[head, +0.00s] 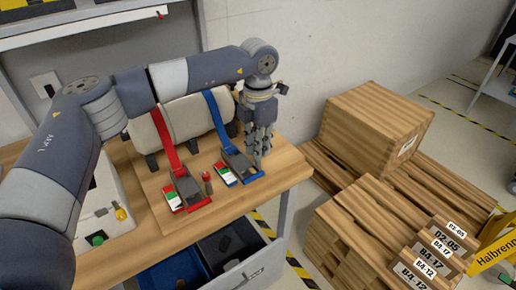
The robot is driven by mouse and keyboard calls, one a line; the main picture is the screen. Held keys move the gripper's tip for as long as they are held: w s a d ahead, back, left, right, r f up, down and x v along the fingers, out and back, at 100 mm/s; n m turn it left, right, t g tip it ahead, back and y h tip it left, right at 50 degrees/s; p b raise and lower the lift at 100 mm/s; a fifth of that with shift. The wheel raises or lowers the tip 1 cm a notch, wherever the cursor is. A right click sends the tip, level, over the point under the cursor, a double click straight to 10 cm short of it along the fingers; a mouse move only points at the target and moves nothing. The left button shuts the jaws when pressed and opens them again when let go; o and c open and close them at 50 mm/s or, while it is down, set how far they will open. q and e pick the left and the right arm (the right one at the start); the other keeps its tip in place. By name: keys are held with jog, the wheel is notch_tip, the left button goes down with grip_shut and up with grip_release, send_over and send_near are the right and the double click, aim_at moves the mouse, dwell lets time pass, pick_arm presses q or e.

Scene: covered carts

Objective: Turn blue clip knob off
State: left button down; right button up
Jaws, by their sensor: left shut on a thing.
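A blue clip (238,163) with a blue strap (216,120) sits on the wooden bench top, toward its right side. The gripper fingers hide the knob. A similar red clip (187,188) with a red strap stands to the left, with a small red-topped knob (206,178) upright at its right side. My right gripper is not in view.
A beige roll (183,118) lies behind the clips under the straps. A pale box (107,205) with a yellow and a green button is at the left. Wooden crates (378,125) stand right of the bench (175,233). Dark bins are below its front.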

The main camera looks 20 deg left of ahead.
pick_arm(q)
jog(key=shift+w+r+m+b, duration=0.15)
jog(key=shift+m+b, duration=0.2)
jog(key=shift+m, duration=0.95)
jog(key=c, duration=1.5)
grip_release()
notch_tip(320, 180, up, 12)
jog(key=shift+f, duration=0.1)
